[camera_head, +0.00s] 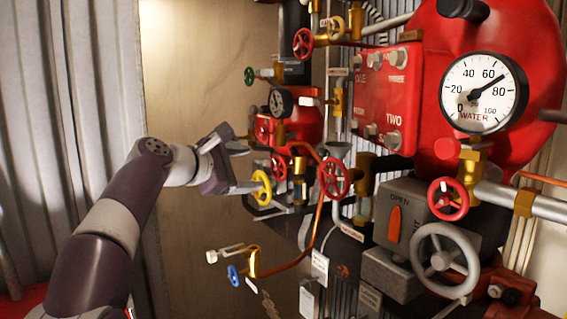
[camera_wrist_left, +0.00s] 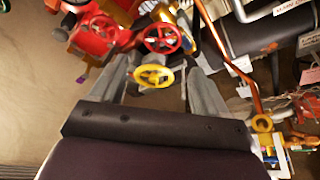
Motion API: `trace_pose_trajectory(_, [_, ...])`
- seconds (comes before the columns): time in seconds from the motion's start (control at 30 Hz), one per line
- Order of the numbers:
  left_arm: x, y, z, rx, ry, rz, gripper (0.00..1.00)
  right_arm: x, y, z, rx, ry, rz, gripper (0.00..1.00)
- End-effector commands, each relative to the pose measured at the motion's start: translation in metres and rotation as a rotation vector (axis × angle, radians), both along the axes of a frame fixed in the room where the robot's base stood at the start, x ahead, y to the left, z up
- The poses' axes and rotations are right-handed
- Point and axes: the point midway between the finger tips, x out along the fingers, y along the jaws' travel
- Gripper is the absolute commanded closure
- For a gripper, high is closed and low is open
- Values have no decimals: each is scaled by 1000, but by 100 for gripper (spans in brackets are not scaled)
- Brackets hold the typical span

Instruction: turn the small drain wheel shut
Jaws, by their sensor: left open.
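Several small handwheels show on the piping, and I can read no label that says which is the drain wheel. A yellow handwheel (camera_head: 261,187) is at my left gripper (camera_head: 253,168). In the left wrist view the yellow wheel (camera_wrist_left: 153,76) appears between the two open fingers (camera_wrist_left: 163,66); I cannot tell whether they touch it. A small blue wheel (camera_head: 234,275) on a brass valve (camera_head: 253,262) hangs lower, below the gripper. A red wheel (camera_head: 335,179) is to the right of the yellow one. My right gripper is out of view.
A copper pipe (camera_head: 318,215) curves down to the brass valve. A grey box marked OPEN (camera_head: 418,208) with an orange lever and a large grey wheel (camera_head: 444,262) stand right. A water gauge (camera_head: 484,93) is at upper right. Free room lies left of the piping.

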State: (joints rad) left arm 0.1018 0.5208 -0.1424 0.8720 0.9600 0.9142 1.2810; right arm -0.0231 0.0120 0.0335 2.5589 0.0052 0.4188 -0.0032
Motion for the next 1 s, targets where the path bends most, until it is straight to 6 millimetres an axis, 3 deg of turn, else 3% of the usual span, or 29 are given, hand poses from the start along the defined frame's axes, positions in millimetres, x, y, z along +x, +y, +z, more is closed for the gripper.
trace_pose_trajectory(0.13, [14,-11,1,1,0,-3,25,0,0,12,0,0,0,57])
trace_pose_trajectory(0.4, [66,-49,-14,2,2,-2,25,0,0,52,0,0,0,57])
trace_pose_trajectory(0.53, [82,-61,-20,2,0,-2,25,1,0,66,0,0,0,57])
trace_pose_trajectory(0.73, [96,-71,-28,3,-1,0,25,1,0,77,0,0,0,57])
trace_pose_trajectory(1.0, [98,-72,-31,3,-2,1,25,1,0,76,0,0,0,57])
